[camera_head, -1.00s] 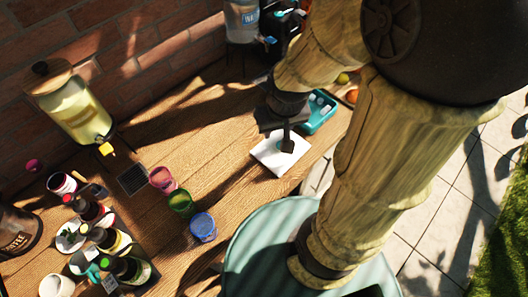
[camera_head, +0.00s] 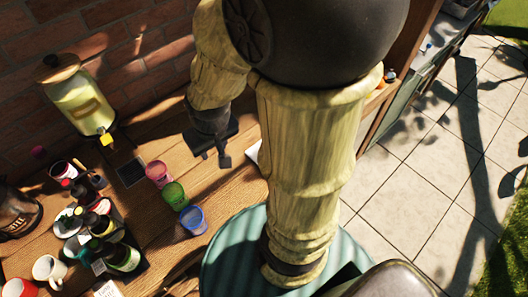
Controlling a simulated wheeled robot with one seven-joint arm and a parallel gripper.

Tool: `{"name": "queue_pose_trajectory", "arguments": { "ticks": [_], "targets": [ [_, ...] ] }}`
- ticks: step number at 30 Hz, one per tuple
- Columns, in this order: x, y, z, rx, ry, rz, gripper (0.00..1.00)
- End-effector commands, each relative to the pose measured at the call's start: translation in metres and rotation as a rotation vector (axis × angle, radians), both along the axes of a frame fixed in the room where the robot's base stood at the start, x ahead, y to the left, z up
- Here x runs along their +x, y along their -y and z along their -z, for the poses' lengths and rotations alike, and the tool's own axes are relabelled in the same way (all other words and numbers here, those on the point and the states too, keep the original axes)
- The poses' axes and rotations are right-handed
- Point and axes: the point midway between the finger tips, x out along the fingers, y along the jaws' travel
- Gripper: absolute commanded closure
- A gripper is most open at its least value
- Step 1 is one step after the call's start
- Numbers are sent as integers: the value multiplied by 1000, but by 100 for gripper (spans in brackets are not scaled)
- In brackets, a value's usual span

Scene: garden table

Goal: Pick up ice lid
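My gripper (camera_head: 223,160) hangs over the wooden table (camera_head: 240,188), to the right of the small black grate. It points down, and I see nothing held in it. The finger gap is too small and dark to judge. A sliver of a flat white thing (camera_head: 253,151) shows to the right of my gripper, mostly hidden behind my arm. I cannot tell whether it is the ice lid. No other thing that I can make out as an ice lid is in view.
A drink dispenser (camera_head: 76,98) stands by the brick wall. Pink (camera_head: 158,173), green (camera_head: 174,194) and blue (camera_head: 193,220) cups stand left of my gripper. Bottles (camera_head: 121,257) and mugs (camera_head: 49,269) crowd the lower left. Paved floor (camera_head: 420,190) lies open at right.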

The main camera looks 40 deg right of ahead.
Motion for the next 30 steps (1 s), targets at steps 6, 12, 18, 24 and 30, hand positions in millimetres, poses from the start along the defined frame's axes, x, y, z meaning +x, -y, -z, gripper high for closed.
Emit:
{"name": "queue_pose_trajectory", "arguments": {
  "ticks": [6,12,18,24,30],
  "targets": [
    [0,0,0,0,0,0,64],
    [0,0,0,0,0,0,60],
    [2,0,11,-22,-51,-50,46],
    [7,5,48,-124,-254,-249,46],
    [15,22,92,-296,-529,-512,46]
  ]
}}
